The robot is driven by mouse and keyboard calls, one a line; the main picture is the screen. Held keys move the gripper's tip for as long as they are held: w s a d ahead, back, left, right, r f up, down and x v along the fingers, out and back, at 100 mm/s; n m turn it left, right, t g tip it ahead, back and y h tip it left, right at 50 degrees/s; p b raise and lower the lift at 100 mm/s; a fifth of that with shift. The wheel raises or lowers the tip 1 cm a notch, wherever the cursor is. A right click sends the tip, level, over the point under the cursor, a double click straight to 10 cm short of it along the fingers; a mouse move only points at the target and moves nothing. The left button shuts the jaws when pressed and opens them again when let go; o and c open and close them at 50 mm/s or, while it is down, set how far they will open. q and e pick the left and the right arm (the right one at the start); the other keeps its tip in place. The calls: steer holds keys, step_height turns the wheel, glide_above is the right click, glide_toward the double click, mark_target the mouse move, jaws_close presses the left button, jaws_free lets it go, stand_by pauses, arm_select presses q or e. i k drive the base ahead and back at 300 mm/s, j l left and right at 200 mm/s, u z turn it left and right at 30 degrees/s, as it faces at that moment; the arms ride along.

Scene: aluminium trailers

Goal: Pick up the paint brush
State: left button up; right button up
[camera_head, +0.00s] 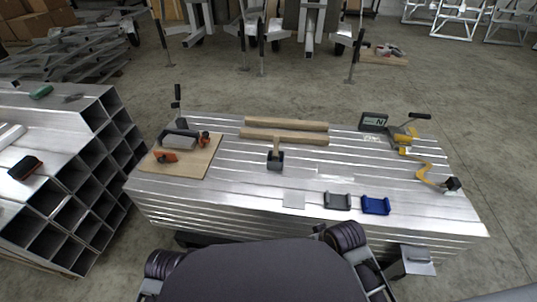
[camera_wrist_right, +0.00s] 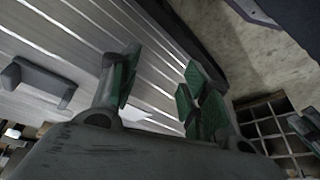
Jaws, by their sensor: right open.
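A tool with a wooden handle and a dark block-like head (camera_head: 276,158) lies mid-bench in the head view; I cannot tell whether it is the paint brush or a mallet. Another dark, brush-like item with a reddish edge (camera_head: 25,168) lies on the stack of square tubes at the left. My right gripper (camera_wrist_right: 155,85) shows in the right wrist view with its green-padded fingers apart and nothing between them. The ribbed aluminium bench top (camera_wrist_right: 75,45) is beyond it. No brush is clear in that view. My left gripper is not in view.
Square tubes (camera_head: 75,215) are stacked at the left.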

mark_target(275, 156)
steer(key=i+j, duration=0.1)
steer(key=j, duration=0.4)
steer(key=i+j, duration=0.1)
steer(key=j, duration=0.45)
steer(key=i+j, duration=0.1)
steer(key=j, duration=0.4)
